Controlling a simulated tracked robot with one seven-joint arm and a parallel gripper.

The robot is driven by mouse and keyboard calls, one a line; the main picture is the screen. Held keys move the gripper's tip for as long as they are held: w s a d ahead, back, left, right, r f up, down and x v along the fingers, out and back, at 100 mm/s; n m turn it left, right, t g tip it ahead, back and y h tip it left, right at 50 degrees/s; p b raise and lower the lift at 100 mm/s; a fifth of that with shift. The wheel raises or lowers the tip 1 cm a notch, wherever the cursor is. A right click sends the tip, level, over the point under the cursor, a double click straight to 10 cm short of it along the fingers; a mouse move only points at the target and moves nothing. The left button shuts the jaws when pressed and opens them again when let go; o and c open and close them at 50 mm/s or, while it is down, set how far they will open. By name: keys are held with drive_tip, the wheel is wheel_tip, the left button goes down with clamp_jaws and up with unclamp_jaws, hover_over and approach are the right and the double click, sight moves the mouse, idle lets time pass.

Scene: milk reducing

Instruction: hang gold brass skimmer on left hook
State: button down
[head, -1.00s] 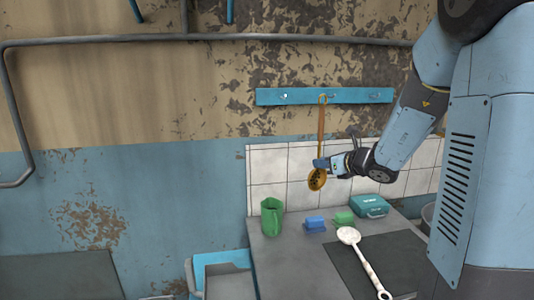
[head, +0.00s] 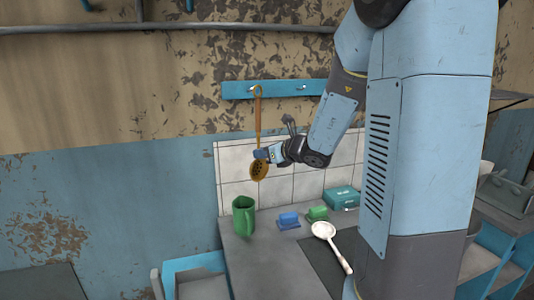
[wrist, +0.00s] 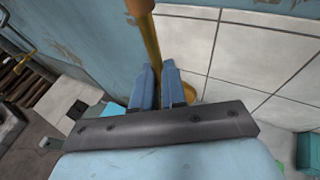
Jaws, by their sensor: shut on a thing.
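The gold brass skimmer (head: 258,125) hangs nearly upright, with its perforated bowl (head: 259,170) down and its loop end up. My gripper (head: 262,155) is shut on its lower handle, just above the bowl. In the wrist view the handle (wrist: 150,45) runs up from between the fingers (wrist: 158,85), and part of the bowl shows behind them. The blue hook rail (head: 280,88) is on the wall. The skimmer's loop overlaps the left hook (head: 251,89); I cannot tell whether it is on the hook or in front of it. Another hook (head: 302,87) to the right looks empty.
Below, the counter holds a green mug (head: 244,216), a blue butter dish (head: 288,221), a green one (head: 317,213), a teal box (head: 342,198) and a white ladle (head: 324,231). White tiles (head: 234,165) back the counter. My arm covers the right side.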

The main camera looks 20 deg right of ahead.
drive_tip(key=shift+w+a, duration=0.1)
drive_tip(key=w+f, duration=0.1)
drive_tip(key=w, duration=0.8)
drive_tip(key=shift+w+f, duration=0.35)
drive_tip(key=shift+w, duration=0.05)
idle(1.0)
drive_tip(key=shift+f, duration=0.1)
idle(0.7)
drive_tip(key=c, duration=1.1)
unclamp_jaws()
